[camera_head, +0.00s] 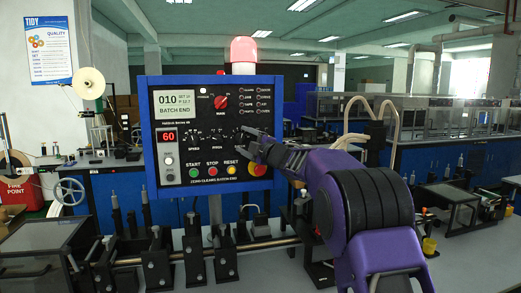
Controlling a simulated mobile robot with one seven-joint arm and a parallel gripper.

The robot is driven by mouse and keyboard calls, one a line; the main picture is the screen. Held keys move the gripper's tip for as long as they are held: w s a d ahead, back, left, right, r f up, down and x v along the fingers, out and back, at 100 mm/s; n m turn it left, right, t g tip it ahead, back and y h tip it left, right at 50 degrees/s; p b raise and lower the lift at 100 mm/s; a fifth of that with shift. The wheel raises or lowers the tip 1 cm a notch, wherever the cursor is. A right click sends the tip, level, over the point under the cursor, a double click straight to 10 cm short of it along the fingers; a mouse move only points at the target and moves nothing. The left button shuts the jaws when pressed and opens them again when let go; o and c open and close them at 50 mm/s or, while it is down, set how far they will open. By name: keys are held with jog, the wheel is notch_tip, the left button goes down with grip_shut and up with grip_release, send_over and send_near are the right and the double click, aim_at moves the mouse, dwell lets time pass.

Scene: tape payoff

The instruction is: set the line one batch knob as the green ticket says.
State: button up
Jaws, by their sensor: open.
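A control panel (152,140) with a blue frame and dark face stands upright in the middle-left. A red selector knob (221,102) sits near its top. Small knobs labelled SPEED (194,141) and PITCH (217,140) sit mid-panel. My gripper (247,143) is open in front of the panel's right side, right of the PITCH knob. It covers that part of the face, so a knob and label there are hidden. I cannot read which knob is the batch knob. I cannot make out a green ticket.
The pale display (174,104) reads 010 BATCH END, and a red readout (168,136) shows 60. START, STOP and RESET buttons (212,171) and a red emergency button (258,169) sit below. A red beacon (244,51) tops the panel. Metal fixtures (157,260) line the bench below.

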jog(key=b+v, duration=0.3)
jog(key=v, duration=1.3)
jog(key=shift+s+d, duration=0.2)
jog(key=shift+s, duration=0.1)
